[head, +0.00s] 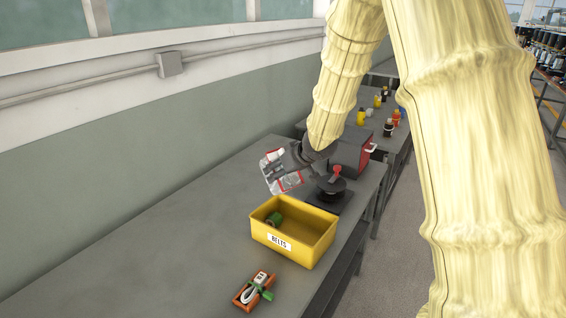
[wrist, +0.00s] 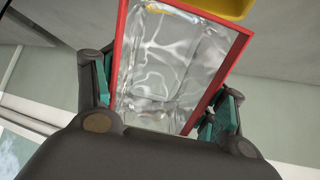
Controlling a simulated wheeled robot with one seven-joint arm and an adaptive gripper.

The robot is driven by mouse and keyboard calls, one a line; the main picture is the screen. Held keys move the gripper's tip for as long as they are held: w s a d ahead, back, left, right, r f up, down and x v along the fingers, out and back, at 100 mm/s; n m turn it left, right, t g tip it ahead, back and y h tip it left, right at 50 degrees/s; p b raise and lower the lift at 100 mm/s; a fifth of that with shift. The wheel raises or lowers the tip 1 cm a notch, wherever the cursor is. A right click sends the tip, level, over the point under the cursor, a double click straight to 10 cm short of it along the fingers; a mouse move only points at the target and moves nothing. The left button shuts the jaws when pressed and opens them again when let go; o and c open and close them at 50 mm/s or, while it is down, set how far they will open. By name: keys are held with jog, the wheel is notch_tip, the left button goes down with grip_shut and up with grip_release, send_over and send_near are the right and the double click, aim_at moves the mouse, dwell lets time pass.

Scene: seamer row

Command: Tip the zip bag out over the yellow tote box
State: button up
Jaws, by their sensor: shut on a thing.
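The zip bag (head: 284,184) is clear with red edges. My gripper (head: 282,167) is shut on it and holds it tilted above the table, beyond the far edge of the yellow tote box (head: 318,250) in the head view. In the wrist view the bag (wrist: 165,65) lies between my two fingers (wrist: 160,97); its film is creased, and I cannot tell whether anything is inside. The tote box is open at the top, labelled BELTS, with a green object (head: 274,219) inside. A bit of yellow, likely the tote box (wrist: 222,7), shows at the wrist view's top edge.
An orange tray (head: 241,298) with white and green items lies in front of the tote box. A dark stand with a red knob (head: 337,172) and a red box (head: 352,152) stand behind it. The wall borders the table on the left.

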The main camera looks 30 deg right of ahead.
jog(key=shift+w+f+g+p, duration=0.25)
jog(key=shift+g+p, duration=0.65)
jog(key=shift+p, duration=3.2)
jog(key=f+g+p, duration=0.1)
jog(key=g+p, duration=0.1)
jog(key=p, duration=0.9)
jog(key=shift+s, duration=0.1)
jog(key=shift+f+p, duration=0.15)
jog(key=shift+p, duration=0.3)
jog(key=shift+a+f+g+h+b, duration=0.1)
jog(key=shift+f+g+h+b, duration=0.25)
jog(key=shift+f+b, duration=0.3)
jog(key=shift+d+g, duration=0.2)
jog(key=shift+g, duration=0.25)
jog(key=shift+a+f+g, duration=0.1)
jog(key=shift+f+g, duration=0.2)
jog(key=shift+g, duration=0.7)
jog(key=shift+s+f+g+h+p, duration=0.15)
jog(key=shift+f+g+h+p, duration=0.15)
jog(key=shift+f+g, duration=0.5)
